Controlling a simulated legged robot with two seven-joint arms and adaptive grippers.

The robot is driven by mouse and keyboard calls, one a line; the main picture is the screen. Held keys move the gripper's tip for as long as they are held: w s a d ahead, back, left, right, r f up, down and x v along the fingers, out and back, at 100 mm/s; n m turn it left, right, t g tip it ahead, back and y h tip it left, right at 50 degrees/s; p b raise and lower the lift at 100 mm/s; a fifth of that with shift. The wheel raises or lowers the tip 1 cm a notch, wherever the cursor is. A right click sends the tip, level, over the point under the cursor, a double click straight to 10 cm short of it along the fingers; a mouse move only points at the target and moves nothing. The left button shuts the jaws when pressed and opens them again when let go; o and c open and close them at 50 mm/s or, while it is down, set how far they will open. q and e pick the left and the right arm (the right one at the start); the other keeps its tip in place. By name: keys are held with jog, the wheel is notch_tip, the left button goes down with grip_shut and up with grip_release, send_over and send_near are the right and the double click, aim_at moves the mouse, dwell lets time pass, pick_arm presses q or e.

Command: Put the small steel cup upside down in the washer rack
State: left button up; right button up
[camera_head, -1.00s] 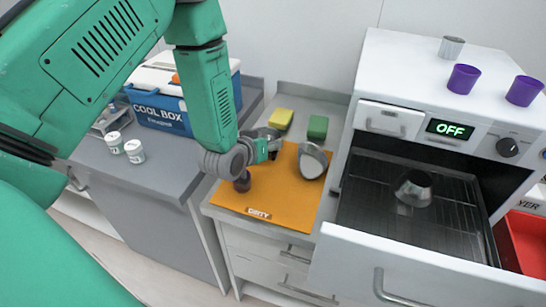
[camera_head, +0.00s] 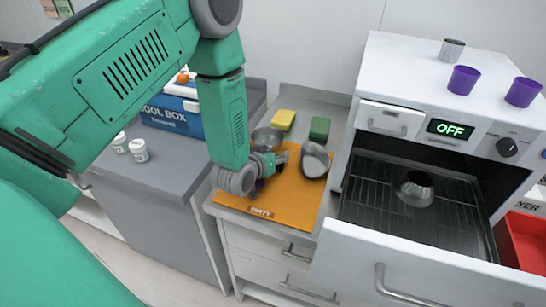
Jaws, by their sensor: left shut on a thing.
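My left gripper (camera_head: 276,160) is low over the orange mat (camera_head: 302,205), its fingers pointing right. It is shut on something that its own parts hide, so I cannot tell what. A steel vessel (camera_head: 315,162) lies tilted on the mat to the right of the fingertips. A round steel bowl (camera_head: 265,137) shows behind the gripper. A bit of a dark purple thing (camera_head: 259,187) shows just below it. The washer rack (camera_head: 447,205) is pulled out, with a steel vessel (camera_head: 415,187) on it. I cannot tell which steel piece is the small cup. My right gripper is out of view.
Yellow (camera_head: 284,120) and green (camera_head: 319,128) sponges lie behind the mat. A ribbed steel cup (camera_head: 452,49) and purple cups (camera_head: 463,80) stand on the washer top. The open washer door (camera_head: 400,268) juts out at the right. The rack has bare room around its vessel.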

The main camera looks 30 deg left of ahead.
aim_at(281, 169)
pick_arm(q)
jog(key=shift+s+d+f, duration=0.3)
jog(key=shift+d+f, duration=0.1)
jog(key=shift+d, duration=0.15)
jog(key=shift+s+d+f, duration=0.25)
jog(key=shift+d+f, duration=0.1)
jog(key=shift+d, duration=0.15)
jog(key=o, duration=1.2)
jog(key=shift+d, duration=0.2)
jog(key=shift+a, duration=0.15)
jog(key=shift+w+r+g+p, duration=0.15)
jog(key=shift+r+g+p, duration=0.15)
jog(key=shift+r+p, duration=0.3)
jog(key=v, duration=0.6)
jog(key=b+v, duration=0.1)
jog(key=v, duration=0.3)
jog(key=shift+a, duration=0.2)
jog(key=shift+s+a+r, duration=0.15)
jog(key=shift+s+r, duration=0.2)
jog(key=shift+s, duration=0.2)
jog(key=shift+c, duration=0.4)
